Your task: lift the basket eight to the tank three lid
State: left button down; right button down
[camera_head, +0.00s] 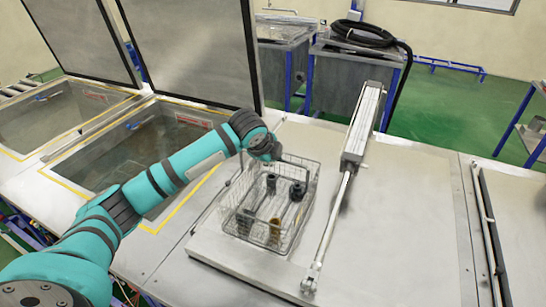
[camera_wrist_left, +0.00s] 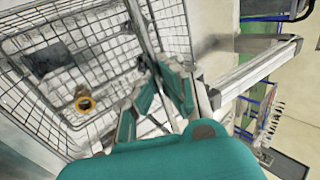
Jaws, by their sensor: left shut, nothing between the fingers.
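A wire basket (camera_head: 262,236) stands on a closed flat grey lid (camera_head: 400,225). It holds dark cylindrical parts with metal shafts. The basket's mesh also fills the left of the left wrist view (camera_wrist_left: 95,48), with a brass-coloured ring part inside. My left gripper (camera_head: 272,152) is at the basket's far rim in the head view; its fingers (camera_wrist_left: 166,82) are shut and empty beside the mesh and a metal bar. The exact gap between fingers and basket is unclear. No lid number is readable. My right gripper is out of view.
A pneumatic cylinder (camera_head: 362,120) with a long rod lies right of the basket. Two open tanks (camera_head: 160,138) are at left, with raised lids (camera_head: 190,50) behind. A bin with a black hose (camera_head: 362,34) stands at the back. The lid's right side is clear.

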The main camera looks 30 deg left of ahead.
pick_arm(q)
jog(key=c, duration=2)
grip_release()
jog(key=shift+w+r, duration=0.1)
jog(key=shift+r, duration=0.1)
jog(key=o, duration=0.6)
jog(key=shift+s+f, duration=0.25)
jog(key=shift+f, duration=0.15)
jog(key=s+r, duration=0.3)
jog(key=r, duration=0.8)
jog(key=s+r, duration=0.4)
jog(key=r, duration=0.7)
jog(key=shift+d, duration=0.25)
jog(key=shift+r, duration=0.1)
